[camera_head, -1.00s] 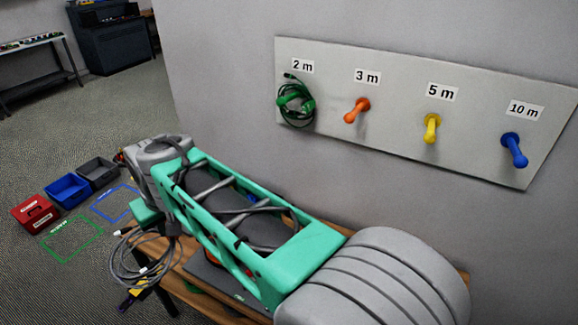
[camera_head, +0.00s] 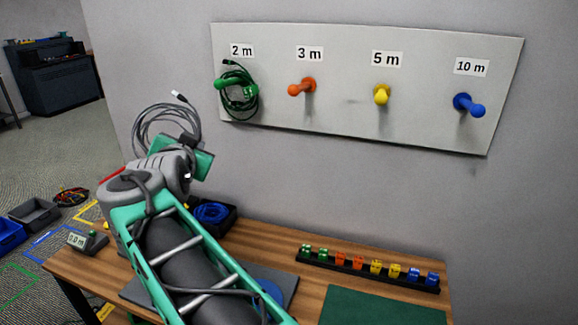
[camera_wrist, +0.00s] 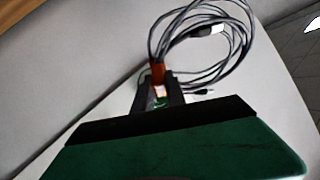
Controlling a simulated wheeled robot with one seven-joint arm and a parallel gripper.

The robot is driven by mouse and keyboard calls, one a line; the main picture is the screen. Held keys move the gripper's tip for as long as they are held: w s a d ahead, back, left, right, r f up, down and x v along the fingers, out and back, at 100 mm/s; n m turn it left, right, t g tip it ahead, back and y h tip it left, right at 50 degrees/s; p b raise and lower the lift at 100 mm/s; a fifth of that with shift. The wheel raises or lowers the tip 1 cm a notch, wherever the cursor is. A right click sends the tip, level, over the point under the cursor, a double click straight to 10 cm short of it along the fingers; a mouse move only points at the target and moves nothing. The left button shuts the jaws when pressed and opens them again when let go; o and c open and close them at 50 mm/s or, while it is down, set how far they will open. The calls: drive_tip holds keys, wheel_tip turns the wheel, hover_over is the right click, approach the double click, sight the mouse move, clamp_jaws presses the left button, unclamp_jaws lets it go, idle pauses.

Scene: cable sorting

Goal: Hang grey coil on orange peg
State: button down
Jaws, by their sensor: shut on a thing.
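The grey coil (camera_head: 168,122) is a loose bundle of loops held up in front of the wall, left of and lower than the peg board. My gripper (camera_head: 190,141) is shut on it at the bottom of the loops. In the wrist view the grey coil (camera_wrist: 205,45) rises from my gripper (camera_wrist: 158,92), with an orange patch at the jaws and plug ends hanging free. The orange peg (camera_head: 302,88) is under the "3 m" label, bare, and right of and above my gripper. The coil is clear of it.
A green coil (camera_head: 237,92) hangs on the "2 m" peg, left of the orange peg. The yellow peg (camera_head: 382,95) and blue peg (camera_head: 468,104) are bare. Below, the wooden table (camera_head: 270,236) holds a rack of coloured clips (camera_head: 368,268) and a dark tray with a blue coil (camera_head: 212,213).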

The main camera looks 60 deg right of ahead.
drive_tip(key=s+d+r+m+g+h+b, duration=0.2)
drive_tip(key=s+m+g+h+b, duration=0.1)
drive_tip(key=s, duration=0.5)
drive_tip(key=s+d+r+m+g+h+b, duration=0.1)
drive_tip(key=s+d+m+g+h+b, duration=0.25)
drive_tip(key=s, duration=0.35)
drive_tip(key=s+d+r+m+g+h+b, duration=0.1)
drive_tip(key=s+r+m+g+h+b, duration=0.2)
drive_tip(key=s, duration=0.5)
drive_tip(key=w+d+f+p, duration=0.1)
drive_tip(key=d+f+p, duration=0.2)
drive_tip(key=d, duration=0.6)
drive_tip(key=w+d+f+p, duration=0.2)
drive_tip(key=d+p, duration=0.5)
drive_tip(key=d, duration=0.3)
drive_tip(key=shift+w+f, duration=0.15)
drive_tip(key=shift+f, duration=0.25)
drive_tip(key=shift+g+p, duration=0.25)
drive_tip(key=shift+p, duration=0.05)
drive_tip(key=c, duration=1.3)
unclamp_jaws()
drive_tip(key=shift+f+n, duration=0.1)
drive_tip(key=shift+n, duration=0.15)
